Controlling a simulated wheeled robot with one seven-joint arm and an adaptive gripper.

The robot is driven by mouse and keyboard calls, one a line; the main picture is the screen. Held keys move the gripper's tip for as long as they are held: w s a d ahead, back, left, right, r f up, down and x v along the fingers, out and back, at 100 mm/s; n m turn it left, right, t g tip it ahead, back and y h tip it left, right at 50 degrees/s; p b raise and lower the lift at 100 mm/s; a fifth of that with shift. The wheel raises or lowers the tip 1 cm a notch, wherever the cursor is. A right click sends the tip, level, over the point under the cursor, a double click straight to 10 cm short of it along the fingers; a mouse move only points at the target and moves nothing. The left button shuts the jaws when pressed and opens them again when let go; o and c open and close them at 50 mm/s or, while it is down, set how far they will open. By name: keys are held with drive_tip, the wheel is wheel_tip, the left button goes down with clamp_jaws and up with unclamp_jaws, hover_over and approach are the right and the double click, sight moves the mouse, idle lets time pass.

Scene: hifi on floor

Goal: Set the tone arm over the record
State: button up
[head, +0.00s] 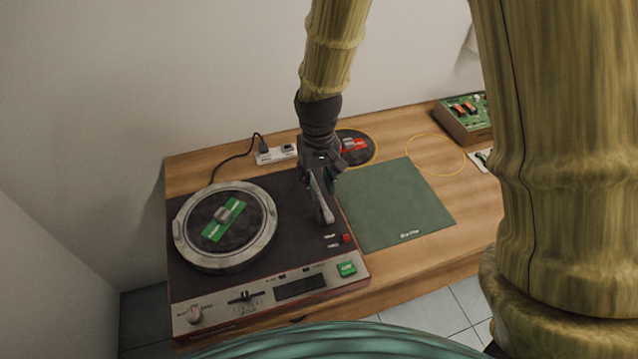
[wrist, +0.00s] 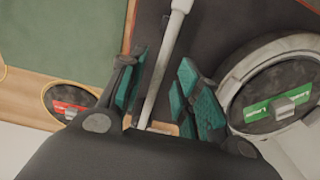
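The turntable (head: 290,255) stands at the left of the wooden table. Its silver-rimmed platter carries a dark record (head: 245,215) with a green label, also at right in the wrist view (wrist: 260,118). The pale tone arm (head: 326,212) lies along the turntable's right side, off the record. My gripper (head: 318,178) points down over the rear part of the tone arm. In the wrist view, the tone arm (wrist: 162,75) runs between the open green-padded fingers (wrist: 160,92), with gaps visible on both sides. The tone arm's pivot end is hidden by my gripper.
A red-labelled disc (head: 354,146) lies behind my gripper. A green mat (head: 395,205) lies right of the turntable. A power strip (head: 276,153) sits at the back, a thin yellow cable loop (head: 436,153) and circuit box (head: 466,118) at back right.

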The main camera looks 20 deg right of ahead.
drive_tip(key=shift+f, duration=0.65)
clamp_jaws()
